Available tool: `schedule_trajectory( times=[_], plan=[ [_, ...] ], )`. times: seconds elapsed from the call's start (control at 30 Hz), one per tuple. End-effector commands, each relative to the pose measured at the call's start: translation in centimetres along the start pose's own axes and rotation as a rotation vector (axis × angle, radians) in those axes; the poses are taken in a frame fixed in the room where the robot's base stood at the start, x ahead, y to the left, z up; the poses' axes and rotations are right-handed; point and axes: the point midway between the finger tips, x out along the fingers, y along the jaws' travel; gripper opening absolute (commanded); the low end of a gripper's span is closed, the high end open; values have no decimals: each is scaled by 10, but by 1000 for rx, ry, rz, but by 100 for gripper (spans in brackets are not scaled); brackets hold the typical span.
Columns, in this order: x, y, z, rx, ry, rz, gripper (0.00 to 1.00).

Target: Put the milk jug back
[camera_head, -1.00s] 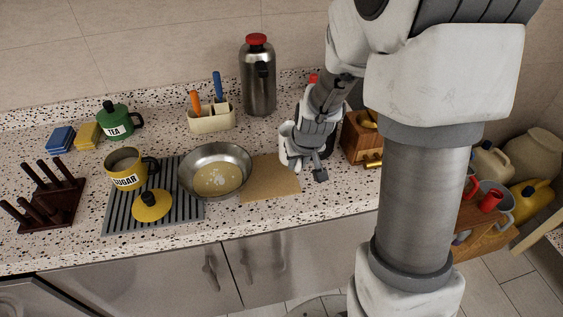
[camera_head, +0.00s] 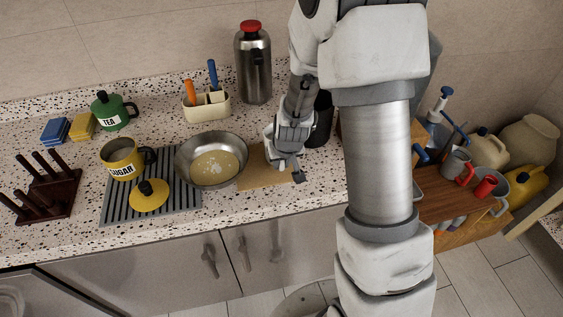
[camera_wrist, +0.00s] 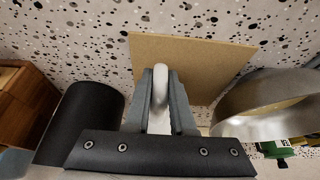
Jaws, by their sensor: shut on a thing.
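My gripper (camera_head: 293,165) reaches down over the right part of the brown board (camera_head: 255,178) on the counter. In the wrist view, my gripper (camera_wrist: 161,78) is shut on a narrow, pale, rounded piece (camera_wrist: 160,92) between its fingers. It looks like the milk jug's handle; the rest of the jug is hidden. The board (camera_wrist: 190,55) shows beyond the fingertips. I cannot tell whether the held thing touches the board.
A steel pan (camera_head: 212,160) stands just left of the board, and a black container (camera_head: 321,122) just right of my gripper. A steel flask (camera_head: 254,70) and a utensil holder (camera_head: 206,107) stand behind. A yellow sugar pot (camera_head: 122,160) stands farther left. A wooden trolley (camera_head: 455,195) is at right.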

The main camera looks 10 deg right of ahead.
Motion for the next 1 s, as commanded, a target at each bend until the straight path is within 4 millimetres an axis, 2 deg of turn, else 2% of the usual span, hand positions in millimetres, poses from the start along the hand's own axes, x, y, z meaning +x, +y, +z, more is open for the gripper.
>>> schedule_trajectory(
  times=[0.07, 0.1, 0.23, 0.27, 0.67, 0.77, 1.0],
  plan=[
    [4, 0, 1, 0, 1, 0, 0],
    [3, 0, 1, -1, 0, 0, 26],
    [2, 0, 1, 0, 0, 0, 49],
    [2, 0, 1, 0, 0, 0, 52],
    [-3, 0, -1, 0, 0, 0, 52],
    [-14, -1, -2, -3, 4, 0, 52],
    [-56, -1, -2, -2, 4, -1, 52]
  ],
)
